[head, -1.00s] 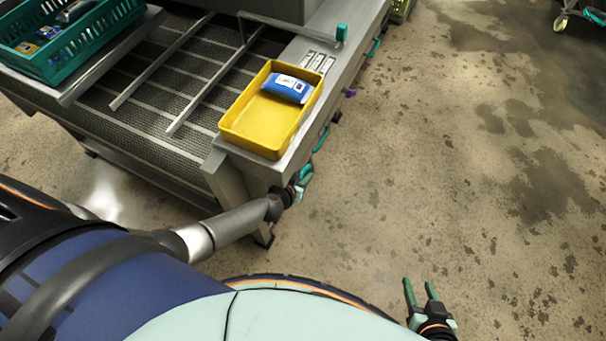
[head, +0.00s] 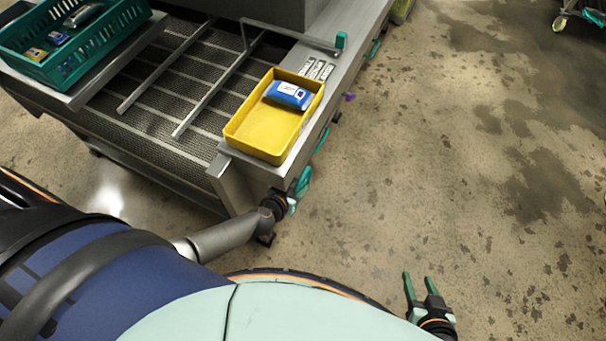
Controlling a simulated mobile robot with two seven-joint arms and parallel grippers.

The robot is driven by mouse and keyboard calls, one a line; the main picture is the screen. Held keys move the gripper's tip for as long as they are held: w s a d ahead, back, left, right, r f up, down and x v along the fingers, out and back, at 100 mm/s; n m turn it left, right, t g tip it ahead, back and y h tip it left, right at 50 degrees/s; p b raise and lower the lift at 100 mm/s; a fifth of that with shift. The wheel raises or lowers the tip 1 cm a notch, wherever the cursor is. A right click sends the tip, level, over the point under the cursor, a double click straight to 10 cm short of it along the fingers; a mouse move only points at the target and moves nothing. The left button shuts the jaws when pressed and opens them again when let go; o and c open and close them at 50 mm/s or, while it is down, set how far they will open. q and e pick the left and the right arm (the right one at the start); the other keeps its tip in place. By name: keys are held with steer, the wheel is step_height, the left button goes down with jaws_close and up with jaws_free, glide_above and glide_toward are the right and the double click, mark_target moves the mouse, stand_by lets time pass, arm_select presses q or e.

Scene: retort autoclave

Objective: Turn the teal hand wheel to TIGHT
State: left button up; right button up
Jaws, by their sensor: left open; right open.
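A thin teal curved part (head: 321,140) shows on the right side wall of the steel machine, below the yellow tray. It may be the hand wheel seen edge-on; its TIGHT marking cannot be read. My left gripper (head: 303,183) is at the machine's near right corner, just below that teal part in the picture. It is open, with its fingers partly overlapping each other in this view; whether it touches anything cannot be told. My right gripper (head: 421,283) is open and empty over the bare floor at the lower right.
The steel machine (head: 232,185) carries a yellow tray (head: 262,132) with a blue pack (head: 289,95). A teal crate (head: 95,50) stands at the upper left. A lever (head: 341,41) with a teal end is on top, and another teal part (head: 374,48) is further along.

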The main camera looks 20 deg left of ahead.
arm_select(q)
steer(key=p+v, duration=0.3)
steer(key=v, duration=0.3)
steer(key=shift+s+r, duration=0.2)
steer(key=shift+s, duration=0.1)
arm_select(e)
step_height(320, 180, up, 4)
arm_select(q)
steer(key=shift+d, duration=0.15)
